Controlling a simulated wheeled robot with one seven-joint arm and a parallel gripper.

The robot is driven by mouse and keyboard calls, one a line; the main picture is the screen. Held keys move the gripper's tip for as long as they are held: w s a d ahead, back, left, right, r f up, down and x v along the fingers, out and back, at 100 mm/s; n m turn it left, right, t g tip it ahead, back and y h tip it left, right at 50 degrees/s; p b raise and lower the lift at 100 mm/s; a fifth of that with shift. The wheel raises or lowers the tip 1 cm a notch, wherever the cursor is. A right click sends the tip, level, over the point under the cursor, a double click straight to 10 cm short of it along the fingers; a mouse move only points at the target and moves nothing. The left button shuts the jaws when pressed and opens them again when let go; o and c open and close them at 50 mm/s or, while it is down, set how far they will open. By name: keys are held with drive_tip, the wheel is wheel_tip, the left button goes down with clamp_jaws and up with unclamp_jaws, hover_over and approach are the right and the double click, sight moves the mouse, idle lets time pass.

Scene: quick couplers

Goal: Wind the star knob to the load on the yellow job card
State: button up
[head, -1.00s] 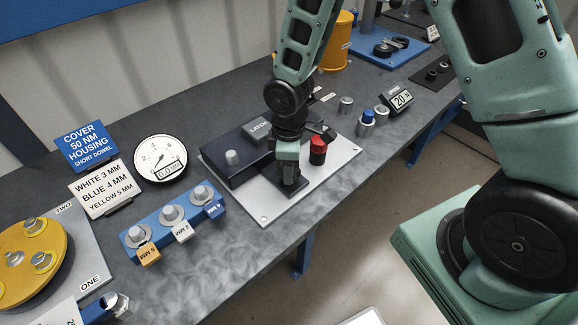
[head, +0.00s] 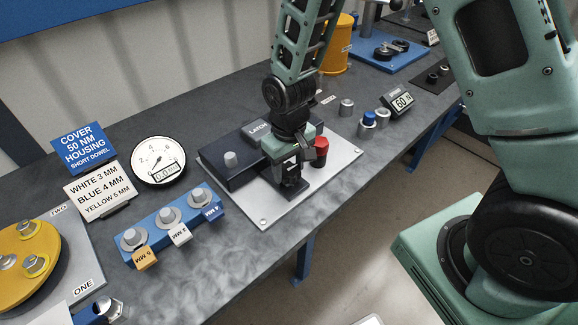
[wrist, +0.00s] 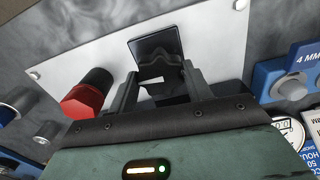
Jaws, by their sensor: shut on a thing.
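My gripper (head: 290,178) is down at the front of the dark latch block (head: 228,175) on a pale plate (head: 264,221). Its fingers (wrist: 158,95) are closed on a dark part, which I take to be the star knob; the fingers hide most of it. A black square pad (wrist: 157,52) lies just beyond the fingertips in the wrist view. A small display (head: 402,102) at the back right reads 60 N. I make out no yellow job card in these frames.
A red-capped post (head: 320,150) stands close beside my gripper, also in the wrist view (wrist: 86,97). A round dial (head: 159,160), a blue sign (head: 84,148), a white card (head: 100,190) and a blue rack (head: 172,232) of tagged parts stand to the left. Bare bench lies in front.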

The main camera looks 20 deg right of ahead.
sight(289, 170)
drive_tip(key=shift+m, duration=0.6)
drive_tip(key=o, duration=1)
drive_tip(key=shift+c, duration=0.2)
wheel_tip(289, 170, up, 18)
drive_tip(key=b, duration=0.1)
drive_tip(key=shift+f, duration=0.25)
drive_tip(key=s+a+n, duration=0.3)
drive_tip(key=s, duration=0.7)
drive_tip(key=s+a+f+n, duration=0.1)
drive_tip(key=s+a+n, duration=0.2)
drive_tip(key=s, duration=0.7)
drive_tip(key=shift+a+f+y, duration=0.15)
drive_tip(key=shift+f+y, duration=0.15)
